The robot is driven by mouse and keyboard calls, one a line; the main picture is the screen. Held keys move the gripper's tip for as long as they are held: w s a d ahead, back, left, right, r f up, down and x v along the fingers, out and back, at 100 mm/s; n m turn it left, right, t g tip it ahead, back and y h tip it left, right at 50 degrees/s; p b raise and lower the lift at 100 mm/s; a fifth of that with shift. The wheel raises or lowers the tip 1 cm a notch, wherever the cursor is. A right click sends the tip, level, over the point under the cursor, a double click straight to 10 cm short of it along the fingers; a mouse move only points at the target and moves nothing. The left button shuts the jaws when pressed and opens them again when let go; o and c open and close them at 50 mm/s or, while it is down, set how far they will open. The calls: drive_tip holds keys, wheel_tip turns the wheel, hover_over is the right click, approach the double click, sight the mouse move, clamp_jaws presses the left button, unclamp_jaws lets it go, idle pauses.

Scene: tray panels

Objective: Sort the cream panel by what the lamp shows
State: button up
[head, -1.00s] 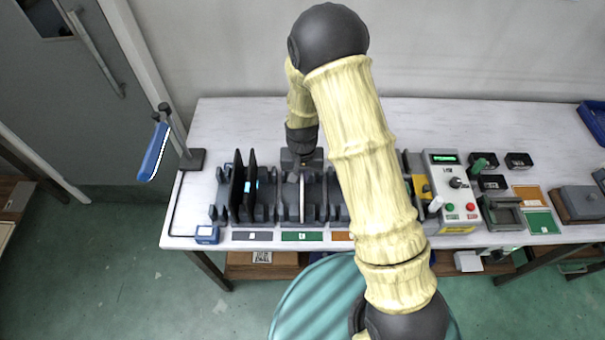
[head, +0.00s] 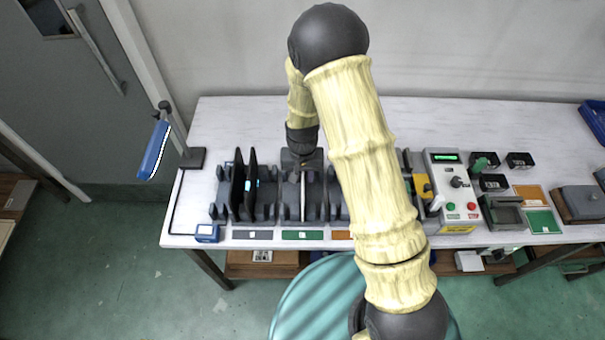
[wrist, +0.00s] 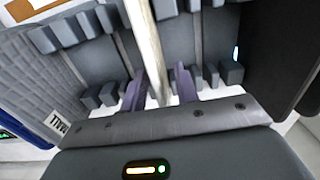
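The cream panel (head: 303,196) stands on edge in a slot of the middle dark rack (head: 322,208). It shows as a pale edge in the wrist view (wrist: 147,42). My gripper (wrist: 159,88) is at the panel's back end, one purple finger on each side. Gaps show between the fingers and the panel, so it looks open around it. In the head view my gripper (head: 303,167) is partly hidden by my wrist. A blue lamp bar (head: 154,150) with a bright white edge hangs on a stand at the left.
Two black panels (head: 238,186) stand in the left rack, with a cyan glow between them. Purple-grey (head: 252,235), green (head: 302,236) and orange (head: 342,236) labels lie in front. A control box (head: 452,190) with a green display stands right of my arm. Bare table lies behind the racks.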

idle(0.3)
wheel_tip(320, 180, up, 18)
drive_tip(key=b, duration=0.2)
drive_tip(key=shift+f, duration=0.25)
drive_tip(key=shift+d, duration=0.1)
idle(0.5)
drive_tip(key=s+d+t, duration=0.2)
drive_tip(key=s+d, duration=1)
drive_tip(key=d, duration=0.1)
drive_tip(key=shift+s+d+r+t, duration=0.15)
drive_tip(key=shift+d+t, duration=0.1)
drive_tip(key=shift+t, duration=0.05)
